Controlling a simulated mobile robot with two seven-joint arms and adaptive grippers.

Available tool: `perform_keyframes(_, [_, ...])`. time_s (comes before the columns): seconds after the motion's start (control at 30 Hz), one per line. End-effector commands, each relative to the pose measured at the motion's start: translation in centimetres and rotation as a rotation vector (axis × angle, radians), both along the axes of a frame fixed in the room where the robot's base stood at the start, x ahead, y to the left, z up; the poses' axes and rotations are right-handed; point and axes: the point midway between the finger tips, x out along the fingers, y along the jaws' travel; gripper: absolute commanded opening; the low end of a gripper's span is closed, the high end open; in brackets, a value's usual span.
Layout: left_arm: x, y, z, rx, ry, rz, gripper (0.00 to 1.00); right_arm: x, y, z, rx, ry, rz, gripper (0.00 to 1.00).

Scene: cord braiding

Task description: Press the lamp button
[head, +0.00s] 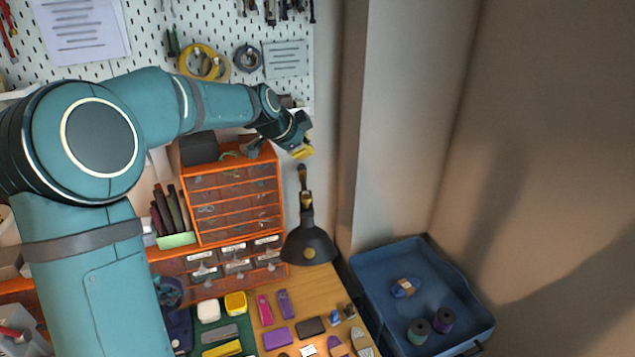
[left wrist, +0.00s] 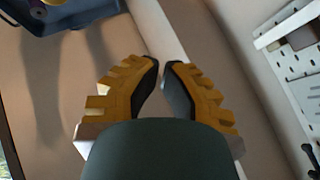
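A black desk lamp (head: 308,244) stands at the right end of the workbench, its round shade seen from above with a small tan disc (head: 309,253) on it. I cannot tell whether this disc is the button. My left gripper (head: 303,151) is above and behind the lamp, near the pegboard's right edge, apart from the lamp. In the left wrist view its yellow-and-dark fingers (left wrist: 162,70) nearly meet at the tips, with nothing between them. The lamp does not show in that view. My right gripper is not in view.
An orange drawer cabinet (head: 235,197) stands left of the lamp. Small coloured items lie on the wooden bench (head: 292,290) in front. A blue bin (head: 385,262) with spools is at the right. A pegboard (head: 150,50) hangs behind, ending beside a wall corner.

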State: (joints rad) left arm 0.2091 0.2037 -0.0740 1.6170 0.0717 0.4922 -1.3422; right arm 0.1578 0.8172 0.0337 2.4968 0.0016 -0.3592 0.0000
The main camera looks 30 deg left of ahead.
Motion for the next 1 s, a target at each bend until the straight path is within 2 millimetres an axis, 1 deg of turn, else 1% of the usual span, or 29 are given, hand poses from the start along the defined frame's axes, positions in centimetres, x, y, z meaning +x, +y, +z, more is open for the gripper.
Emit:
perform_keyframes(0.47, [0.0,0.0,-0.1,-0.001,0.001,0.002,0.0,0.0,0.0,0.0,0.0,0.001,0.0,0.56])
perform_keyframes(0.63, [0.0,0.0,-0.5,-0.001,0.002,0.001,0.0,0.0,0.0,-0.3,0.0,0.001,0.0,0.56])
perform_keyframes(0.77, [0.0,0.0,-1.4,-0.002,0.002,0.001,0.0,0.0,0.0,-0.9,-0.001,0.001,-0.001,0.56])
perform_keyframes(1.0, [0.0,0.0,-4.2,-0.001,0.003,0.001,0.0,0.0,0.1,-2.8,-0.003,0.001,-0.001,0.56])
